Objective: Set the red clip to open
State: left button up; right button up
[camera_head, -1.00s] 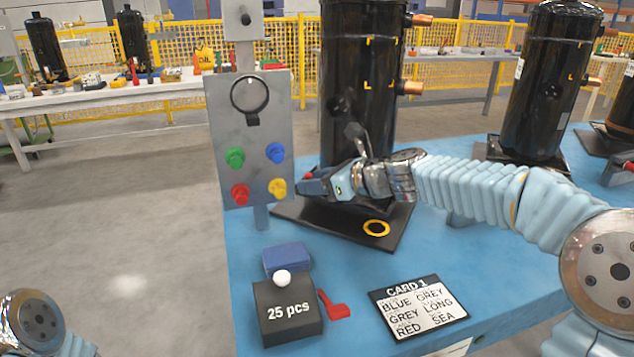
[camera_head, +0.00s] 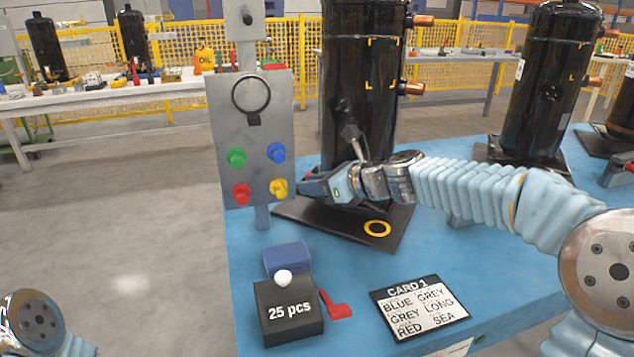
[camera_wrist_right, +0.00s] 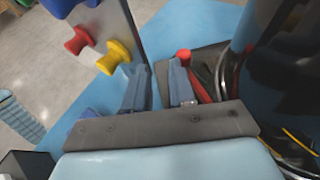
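The red clip (camera_wrist_right: 198,84) shows in the right wrist view as a red knob and bar low beside the black compressor, on the dark base plate. It is just right of my right gripper's right finger, outside the gap; whether they touch I cannot tell. My right gripper (camera_wrist_right: 156,72) has its two blue-grey fingers apart with nothing visible between them. In the head view my right gripper (camera_head: 309,187) is low between the button panel and the compressor (camera_head: 360,90), and mostly hides the clip. My left gripper is out of view; only part of my left arm shows.
The grey button panel (camera_head: 250,130) stands close left of my right gripper, its yellow knob (camera_head: 279,188) nearest.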

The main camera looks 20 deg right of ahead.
jog(key=shift+w+d+r, duration=0.15)
jog(key=shift+w+d, duration=0.05)
jog(key=shift+d, duration=0.35)
jog(key=s+d+r+p, duration=0.1)
jog(key=s+r+p, duration=0.1)
jog(key=s, duration=0.5)
jog(key=s+d+r+p, duration=0.1)
jog(key=s+r+p, duration=0.2)
jog(key=s, duration=0.4)
jog(key=shift+s+d+r, duration=0.25)
jog(key=shift+d+r, duration=0.05)
jog(key=shift+r, duration=0.1)
dwell(0.6)
jog(key=v, duration=1.3)
jog(key=shift+s+d, duration=0.25)
jog(key=shift+s, duration=0.1)
jog(key=shift+w, duration=0.1)
